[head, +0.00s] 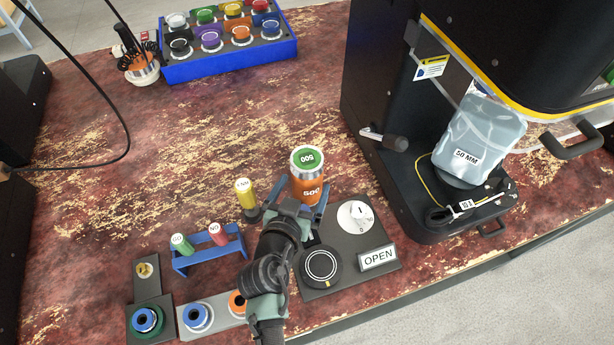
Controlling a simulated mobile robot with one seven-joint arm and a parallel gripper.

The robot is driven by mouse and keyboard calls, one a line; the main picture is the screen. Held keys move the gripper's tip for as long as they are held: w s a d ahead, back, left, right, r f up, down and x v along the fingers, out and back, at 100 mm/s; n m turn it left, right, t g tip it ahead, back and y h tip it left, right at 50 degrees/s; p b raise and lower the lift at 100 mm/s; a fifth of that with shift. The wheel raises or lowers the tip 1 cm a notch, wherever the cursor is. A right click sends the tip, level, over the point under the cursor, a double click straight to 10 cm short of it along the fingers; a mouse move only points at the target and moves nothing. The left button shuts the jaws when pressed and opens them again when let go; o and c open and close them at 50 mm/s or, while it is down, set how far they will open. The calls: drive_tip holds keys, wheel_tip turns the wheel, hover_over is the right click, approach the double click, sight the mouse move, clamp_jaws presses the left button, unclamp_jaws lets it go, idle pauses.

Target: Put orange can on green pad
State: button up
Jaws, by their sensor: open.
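An orange can (306,187) with a silver band, white rim and green top marked 500 stands upright near the middle of the table. My gripper (297,203) is open, with one blue-grey finger to each side of the can's lower part. I cannot tell whether the fingers touch it. A smaller orange-lidded container (241,33) sits in the blue crate at the back. No plain green pad is clear to me. A green round piece (145,335) with a blue ring on top lies on a dark plate at the lower left.
A black machine (385,80) holding a cloudy "50 MM" container (480,130) stands right. A control plate (345,275) lies right of my arm. A yellow cylinder (244,188) and blue rack (208,257) stand left. The blue crate (230,60) is behind; the middle-left table is clear.

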drive_tip(key=shift+x, duration=2.6)
drive_tip(key=shift+a, duration=0.15)
